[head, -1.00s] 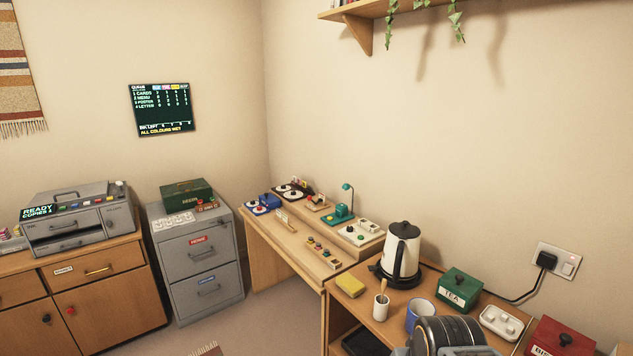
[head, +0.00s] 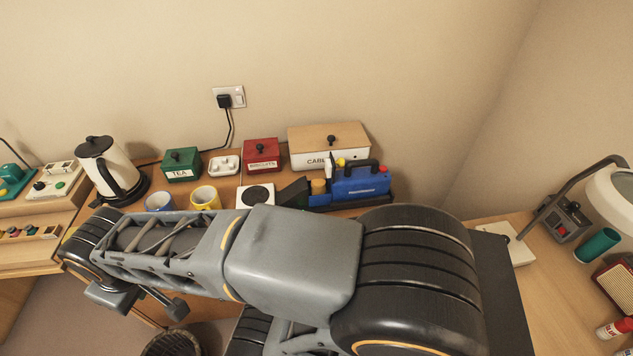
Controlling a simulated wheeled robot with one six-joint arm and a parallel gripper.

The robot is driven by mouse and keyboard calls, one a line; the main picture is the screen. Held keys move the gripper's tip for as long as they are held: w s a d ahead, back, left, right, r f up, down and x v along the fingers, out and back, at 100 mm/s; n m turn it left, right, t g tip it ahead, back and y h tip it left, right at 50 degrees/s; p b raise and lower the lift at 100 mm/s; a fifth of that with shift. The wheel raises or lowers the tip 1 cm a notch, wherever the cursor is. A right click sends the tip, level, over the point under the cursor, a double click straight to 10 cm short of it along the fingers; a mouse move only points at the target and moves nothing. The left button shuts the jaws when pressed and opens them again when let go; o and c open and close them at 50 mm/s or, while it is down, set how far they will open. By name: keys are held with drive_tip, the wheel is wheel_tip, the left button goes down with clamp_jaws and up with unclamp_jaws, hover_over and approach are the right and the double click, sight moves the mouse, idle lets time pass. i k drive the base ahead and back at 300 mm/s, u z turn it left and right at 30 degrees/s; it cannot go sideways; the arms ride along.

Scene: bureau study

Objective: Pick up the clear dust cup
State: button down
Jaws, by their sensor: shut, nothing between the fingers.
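I cannot make out a clear dust cup. A blue machine (head: 360,183) with a dark handle and white lettering stands in a dark tray (head: 385,200) near the wall. A small amber-tan cylinder (head: 318,187) is at its left end; I cannot tell if it is part of the machine. My grey and black arm crosses the foreground and hides the counter's front. I cannot make out my gripper's fingertips.
Along the counter stand a kettle (head: 107,168), a green tea box (head: 181,164), a blue mug (head: 159,201), a yellow mug (head: 205,197), a red box (head: 262,154) and a cable box (head: 328,145). A lamp (head: 612,195) stands at right.

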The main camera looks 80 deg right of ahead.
sight(318, 183)
drive_tip(key=z, duration=0.9)
drive_tip(key=k, duration=0.55)
drive_tip(key=z, duration=1.1)
drive_tip(key=i, duration=0.2)
drive_tip(key=u, duration=0.15)
